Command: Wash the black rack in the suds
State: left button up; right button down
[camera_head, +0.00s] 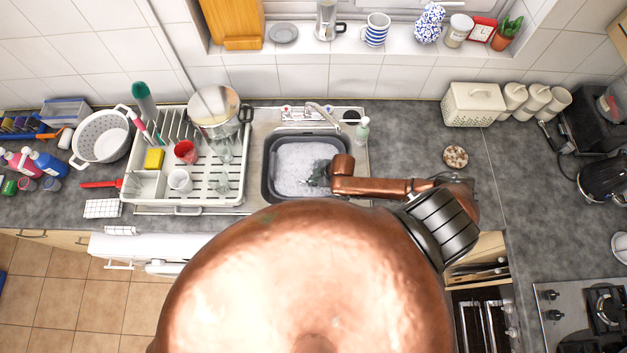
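The sink holds a dark grey basin (267,180) filled with white suds (292,165). My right arm reaches in from the right, and my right gripper (318,174) is over or in the suds at the basin's right side. It is small and dark, so I cannot tell whether its fingers are open or shut. I cannot make out a separate black rack; any dark rack at the gripper blends with it or is hidden by the suds. My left gripper is not in view.
A white dish rack (205,196) with cups and a pot (214,108) stands left of the sink. A faucet (322,112) and soap bottle (362,130) stand behind the basin. The counter right of the sink is mostly clear around a small round dish (456,156).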

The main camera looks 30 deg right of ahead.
notch_tip(320, 180, up, 12)
jog(key=shift+f, duration=0.25)
dwell(0.4)
